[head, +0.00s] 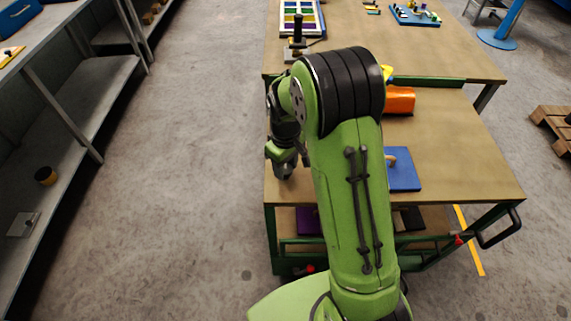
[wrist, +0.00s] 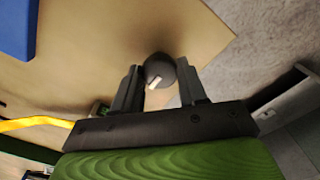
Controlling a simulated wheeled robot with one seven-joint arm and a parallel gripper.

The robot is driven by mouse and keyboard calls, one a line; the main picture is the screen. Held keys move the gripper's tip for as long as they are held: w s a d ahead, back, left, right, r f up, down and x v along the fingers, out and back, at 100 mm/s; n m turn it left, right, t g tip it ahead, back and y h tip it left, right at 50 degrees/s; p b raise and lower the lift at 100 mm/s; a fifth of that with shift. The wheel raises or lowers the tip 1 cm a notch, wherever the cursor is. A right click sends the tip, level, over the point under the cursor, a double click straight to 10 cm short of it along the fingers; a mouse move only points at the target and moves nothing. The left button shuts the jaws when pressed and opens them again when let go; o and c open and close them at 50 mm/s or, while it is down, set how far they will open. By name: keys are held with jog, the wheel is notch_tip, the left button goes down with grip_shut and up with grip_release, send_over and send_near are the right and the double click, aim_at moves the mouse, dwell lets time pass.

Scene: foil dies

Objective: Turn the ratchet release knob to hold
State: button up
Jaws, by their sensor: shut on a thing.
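The knob (wrist: 159,68) is dark and round with a short white mark on it. In the wrist view it sits between the two fingers of my gripper (wrist: 160,80), over the tan tabletop near its edge. The fingers are shut on the knob. In the head view my gripper (head: 284,170) points down at the left edge of the near table (head: 455,165). There the gripper and arm hide the knob. I cannot read any hold marking near it.
A blue board (head: 404,170) and an orange block (head: 399,100) are on the table right of my arm. A farther table (head: 420,55) carries a tray (head: 302,17) and small parts. Grey shelving (head: 70,105) stands at left, with clear floor between.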

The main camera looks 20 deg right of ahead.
aim_at(286, 169)
jog(key=shift+w, duration=0.1)
jog(key=o, duration=1)
jog(key=shift+o, duration=0.2)
notch_tip(286, 169, up, 16)
jog(key=p, duration=0.3)
jog(key=shift+p, duration=0.3)
jog(key=s+r+m+t, duration=0.3)
jog(key=s+r, duration=0.5)
jog(key=s, duration=0.3)
jog(key=s+f+m+t, duration=0.1)
jog(key=s+m+t, duration=0.1)
jog(key=s, duration=1)
jog(key=shift+m+t, duration=0.3)
